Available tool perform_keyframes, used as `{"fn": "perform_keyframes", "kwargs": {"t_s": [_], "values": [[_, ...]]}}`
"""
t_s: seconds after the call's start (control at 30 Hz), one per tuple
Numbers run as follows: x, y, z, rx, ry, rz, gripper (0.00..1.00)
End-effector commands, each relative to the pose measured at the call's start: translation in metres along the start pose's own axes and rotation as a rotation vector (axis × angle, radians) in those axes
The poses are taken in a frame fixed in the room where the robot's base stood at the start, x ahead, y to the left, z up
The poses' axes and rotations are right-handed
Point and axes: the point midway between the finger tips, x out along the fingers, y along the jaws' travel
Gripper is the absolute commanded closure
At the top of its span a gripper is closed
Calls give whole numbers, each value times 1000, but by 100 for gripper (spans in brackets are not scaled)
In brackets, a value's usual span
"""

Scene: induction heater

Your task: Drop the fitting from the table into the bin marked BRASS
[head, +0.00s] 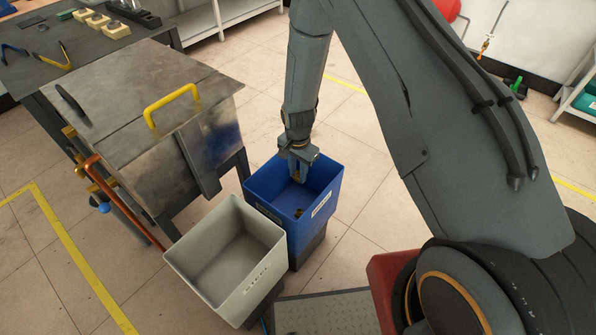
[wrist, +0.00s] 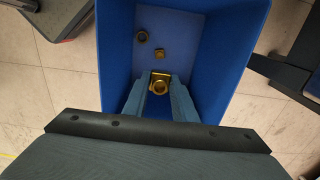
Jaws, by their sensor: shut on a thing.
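My gripper (head: 300,172) points down over the open blue bin (head: 264,186). In the wrist view its two fingers (wrist: 160,80) are shut on a brass fitting (wrist: 160,87) with a round opening. The fitting is hidden by the fingers in the head view. The blue bin's inner wall (wrist: 215,50) surrounds the held fitting in the wrist view. A white label (head: 321,204) is on the bin's side; its lettering is too small to read surely.
Two loose brass pieces (wrist: 160,54) lie in the blue bin. A grey bin (head: 185,258) with a label stands beside it at front left. A metal-topped unit with a yellow handle (head: 171,104) stands close behind left.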

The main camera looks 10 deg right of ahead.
Motion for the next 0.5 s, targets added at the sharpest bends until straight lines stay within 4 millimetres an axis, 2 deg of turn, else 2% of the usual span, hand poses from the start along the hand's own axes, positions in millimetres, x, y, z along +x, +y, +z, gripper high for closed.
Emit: {"fn": "perform_keyframes", "kwargs": {"t_s": [0.07, 0.1, 0.2, 0.5], "values": [[-1, 0, 0, 0, 0, 0, 100], [-1, 0, 0, 0, 0, 0, 69], [0, 0, 0, 0, 0, 0, 53], [-1, 0, 0, 0, 0, 0, 53]]}}
